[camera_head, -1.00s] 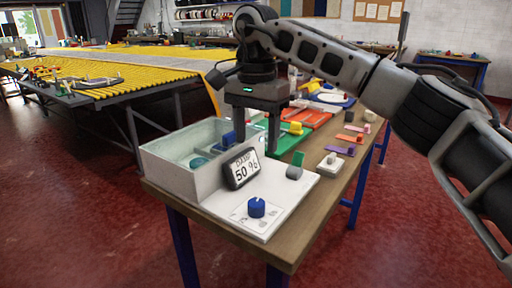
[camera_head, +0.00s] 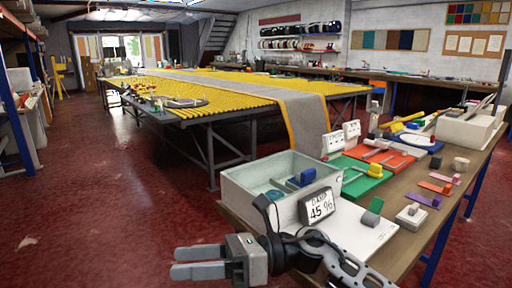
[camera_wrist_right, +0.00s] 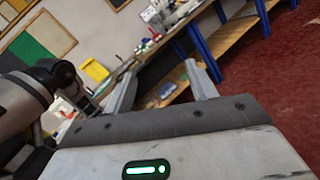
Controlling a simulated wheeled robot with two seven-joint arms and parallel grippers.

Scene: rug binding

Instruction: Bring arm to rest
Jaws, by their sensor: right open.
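My right gripper (camera_head: 173,262) is low in the head view, in front of the bench's near end. Its two fingers point left, apart and with nothing between them. In the right wrist view the fingers (camera_wrist_right: 160,70) are also spread and empty. My right arm comes in from the bottom and covers part of the white panel (camera_head: 362,232) with the display (camera_head: 318,205), which reads "DAMP 45 %". The blue knob on that panel is hidden. My left gripper is not in view.
A pale open box (camera_head: 240,185) with a blue block (camera_head: 302,178) stands beside the panel. Green (camera_head: 352,184) and red (camera_head: 395,160) boards lie behind on the wooden bench (camera_head: 438,222). The long yellow-topped table (camera_head: 190,108) is further back. Red floor (camera_head: 110,205) is clear at left.

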